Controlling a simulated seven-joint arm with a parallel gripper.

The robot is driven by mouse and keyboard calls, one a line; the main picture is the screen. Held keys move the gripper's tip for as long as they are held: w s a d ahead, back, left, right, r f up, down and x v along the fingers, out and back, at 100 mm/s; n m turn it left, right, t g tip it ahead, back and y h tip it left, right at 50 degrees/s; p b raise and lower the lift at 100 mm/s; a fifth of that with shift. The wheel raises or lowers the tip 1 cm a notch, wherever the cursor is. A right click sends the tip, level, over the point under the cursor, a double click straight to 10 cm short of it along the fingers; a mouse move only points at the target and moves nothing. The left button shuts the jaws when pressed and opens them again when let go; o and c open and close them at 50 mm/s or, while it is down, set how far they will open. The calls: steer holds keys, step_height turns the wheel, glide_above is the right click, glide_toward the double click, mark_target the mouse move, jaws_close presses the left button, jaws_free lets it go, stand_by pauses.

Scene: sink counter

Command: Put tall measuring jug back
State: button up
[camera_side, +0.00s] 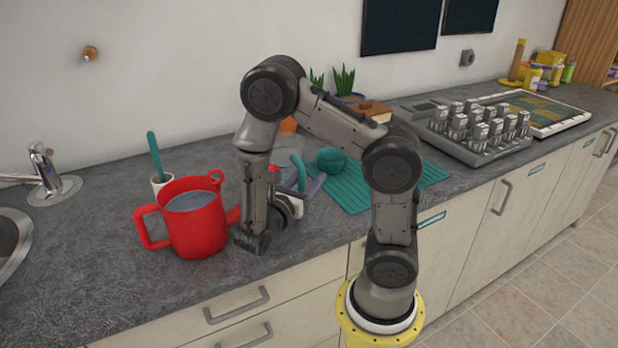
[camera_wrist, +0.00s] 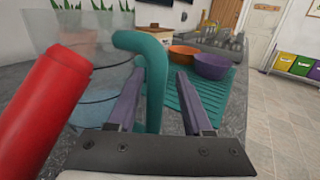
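The tall measuring jug is clear, with a teal handle (camera_wrist: 154,85). Its see-through body (camera_wrist: 98,85) fills the left of the wrist view. In the side view my arm partly hides it, and its teal handle (camera_side: 298,171) shows beside my gripper (camera_side: 308,188). My gripper's purple fingers (camera_wrist: 162,78) are apart. The handle's upright part lies in the gap, close to the left finger, with space before the right finger. I cannot tell whether the handle touches a finger.
A red jug of water (camera_side: 196,222) stands left of my gripper; a red piece (camera_wrist: 40,110) looms close in the wrist view. A teal ribbed mat (camera_side: 425,175) lies to the right. Purple (camera_wrist: 212,66) and orange (camera_wrist: 184,53) bowls sit beyond. Potted plants (camera_side: 344,80) stand behind.

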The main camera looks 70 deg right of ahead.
steer(key=shift+r, duration=0.1)
steer(key=shift+w+a, duration=0.1)
steer(key=shift+a, duration=0.1)
steer(key=v, duration=1.1)
steer(key=shift+a, duration=0.1)
steer(key=shift+a+r, duration=0.1)
steer(key=s+a+r+m+y, duration=0.1)
steer(key=s+a+m+y, duration=0.1)
steer(key=s+m+y, duration=0.65)
steer(key=w+a+r+m+t+y, duration=0.2)
steer(key=a+r+m+t+y, duration=0.4)
steer(key=t+y, duration=0.3)
steer(key=shift+a+r+m, duration=0.35)
steer(key=shift+r+m, duration=0.2)
steer(key=shift+r, duration=0.05)
